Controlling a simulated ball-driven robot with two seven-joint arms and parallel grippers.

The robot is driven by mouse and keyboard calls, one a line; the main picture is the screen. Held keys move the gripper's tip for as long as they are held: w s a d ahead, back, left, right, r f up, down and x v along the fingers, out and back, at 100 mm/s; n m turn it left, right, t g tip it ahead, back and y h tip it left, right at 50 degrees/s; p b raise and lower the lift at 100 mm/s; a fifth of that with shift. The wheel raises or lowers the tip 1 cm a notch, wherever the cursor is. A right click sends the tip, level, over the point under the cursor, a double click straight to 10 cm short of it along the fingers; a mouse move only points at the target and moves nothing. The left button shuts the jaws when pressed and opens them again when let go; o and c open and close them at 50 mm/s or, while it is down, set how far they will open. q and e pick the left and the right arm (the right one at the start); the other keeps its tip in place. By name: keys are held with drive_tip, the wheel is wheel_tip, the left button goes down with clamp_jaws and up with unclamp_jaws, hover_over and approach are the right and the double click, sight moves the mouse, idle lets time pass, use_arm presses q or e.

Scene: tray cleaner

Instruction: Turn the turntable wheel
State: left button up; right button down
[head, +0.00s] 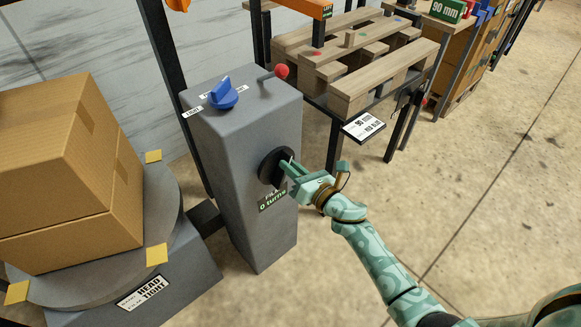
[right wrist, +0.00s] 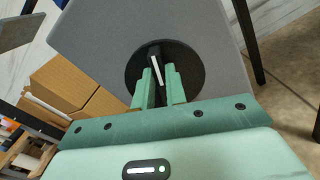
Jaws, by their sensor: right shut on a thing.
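The wheel is a dark round disc (head: 268,168) on the front face of a grey post (head: 245,120). Below it a label reads "0 turns". In the right wrist view the disc (right wrist: 186,76) carries a dark bar with a white stripe (right wrist: 154,62). My right gripper (head: 287,168) reaches in from the lower right with its fingertips at the disc. In the right wrist view its fingers (right wrist: 160,82) are shut on the bar, one on either side. The turntable (head: 165,205) is a grey round plate at the left, bearing cardboard boxes (head: 60,165). My left gripper is not in view.
A blue knob (head: 223,95) and a red-tipped lever (head: 281,72) sit on top of the post. Wooden pallets (head: 385,75) rest on a dark stand behind at the right. The concrete floor (head: 480,180) at the right is clear.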

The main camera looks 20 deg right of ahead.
sight(271, 175)
drive_tip(key=a+f+n+p, duration=0.1)
drive_tip(key=n, duration=0.9)
drive_tip(key=a+f+n+p, duration=0.1)
drive_tip(key=f+n, duration=0.1)
drive_tip(key=n, duration=0.9)
drive_tip(key=s+a+f+n+p, duration=0.1)
drive_tip(key=n+p, duration=0.1)
drive_tip(key=n, duration=0.9)
drive_tip(key=shift+f, duration=0.35)
drive_tip(key=m, duration=0.3)
drive_tip(key=shift+s+a+r, duration=0.1)
drive_tip(key=shift+a+r, duration=0.1)
drive_tip(key=shift+r, duration=0.15)
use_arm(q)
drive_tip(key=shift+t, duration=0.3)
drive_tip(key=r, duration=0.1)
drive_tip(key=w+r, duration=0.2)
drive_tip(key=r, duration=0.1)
use_arm(e)
drive_tip(key=shift+m, duration=0.3)
drive_tip(key=shift+s, duration=0.1)
